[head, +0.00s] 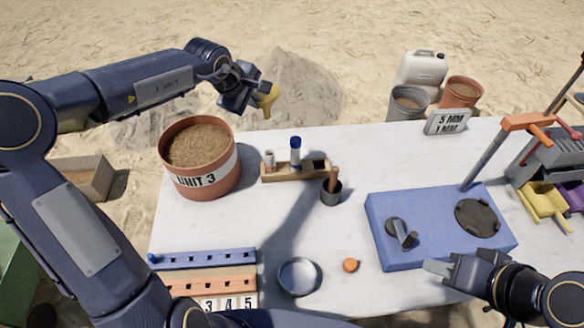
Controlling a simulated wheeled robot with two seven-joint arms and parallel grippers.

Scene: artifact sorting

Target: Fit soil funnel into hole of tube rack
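A small yellow funnel-like piece (267,98), which looks like the soil funnel, is at the tip of my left gripper (258,94). The gripper appears shut on it and holds it in the air beyond the table's back edge. The wooden tube rack (283,177) stands on the table, to the right of the UNIT 3 pot. A blue-capped tube (295,152) and a smaller pale tube (269,160) stand in it, with a dark opening at its right end. My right gripper (440,268) is low beside the blue box's front edge; its finger gap is unclear.
The soil-filled UNIT 3 pot (207,188) stands at the table's back left. A dark cup (331,197) with a wooden-handled tool is close to the rack. The blue box (430,205) fills the right. A round dish (299,277) and orange cap (350,265) lie in front.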

